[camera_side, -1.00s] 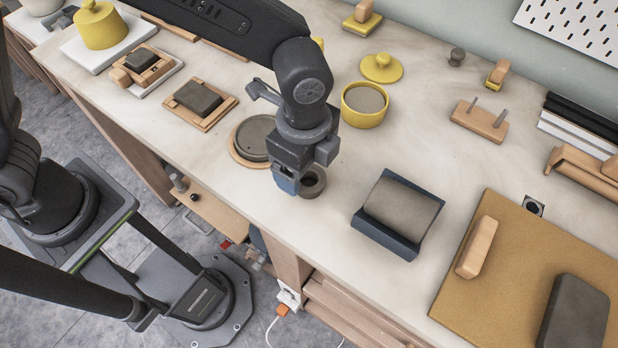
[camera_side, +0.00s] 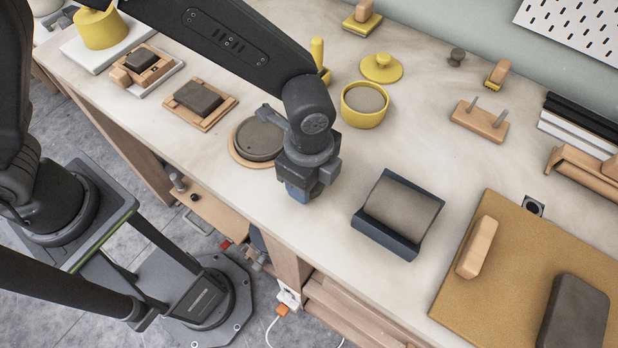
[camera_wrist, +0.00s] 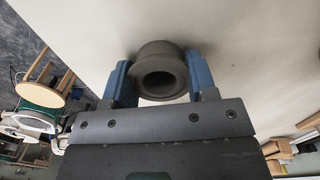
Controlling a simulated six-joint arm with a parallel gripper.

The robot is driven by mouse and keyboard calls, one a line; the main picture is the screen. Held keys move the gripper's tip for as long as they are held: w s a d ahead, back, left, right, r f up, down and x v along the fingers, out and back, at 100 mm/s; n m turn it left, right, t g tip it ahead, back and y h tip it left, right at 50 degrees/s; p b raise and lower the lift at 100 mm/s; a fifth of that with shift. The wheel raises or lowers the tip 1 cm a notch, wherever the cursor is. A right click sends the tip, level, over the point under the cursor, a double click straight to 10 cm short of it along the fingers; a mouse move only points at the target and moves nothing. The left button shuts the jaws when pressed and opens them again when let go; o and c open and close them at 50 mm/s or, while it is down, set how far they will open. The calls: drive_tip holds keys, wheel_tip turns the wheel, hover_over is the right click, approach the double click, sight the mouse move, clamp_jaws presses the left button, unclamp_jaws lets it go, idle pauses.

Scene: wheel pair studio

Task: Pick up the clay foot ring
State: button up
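The clay foot ring (camera_wrist: 162,78) is a dark grey-brown flanged ring with a round hole, seen in the wrist view between the two blue fingers of my gripper (camera_wrist: 160,80). Little or no gap shows between ring and fingers, and I cannot tell whether they press on it. In the side view my gripper (camera_side: 301,196) points down at the tabletop and hides the ring. Whether the ring rests on the table or is held just above it is unclear.
A grey clay disc (camera_side: 259,139) on a wooden round lies just left of my gripper. A dark blue cradle (camera_side: 385,248) with a clay slab is to the right. A yellow pot (camera_side: 364,120) stands behind. The table's front edge is close.

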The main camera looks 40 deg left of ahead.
drive_tip(key=c, duration=0.4)
drive_tip(key=shift+c, duration=0.2)
drive_tip(key=shift+r, duration=0.1)
drive_tip(key=shift+r, duration=0.45)
drive_tip(key=r, duration=0.2)
drive_tip(key=a+r, duration=0.1)
drive_tip(key=r, duration=0.1)
drive_tip(key=shift+w, duration=0.2)
drive_tip(key=w+a+r, duration=0.2)
drive_tip(key=a+r, duration=0.4)
drive_tip(key=a, duration=0.4)
drive_tip(key=shift+w+a, duration=0.15)
drive_tip(key=shift+w, duration=0.25)
drive_tip(key=o, duration=0.4)
drive_tip(key=c, duration=0.4)
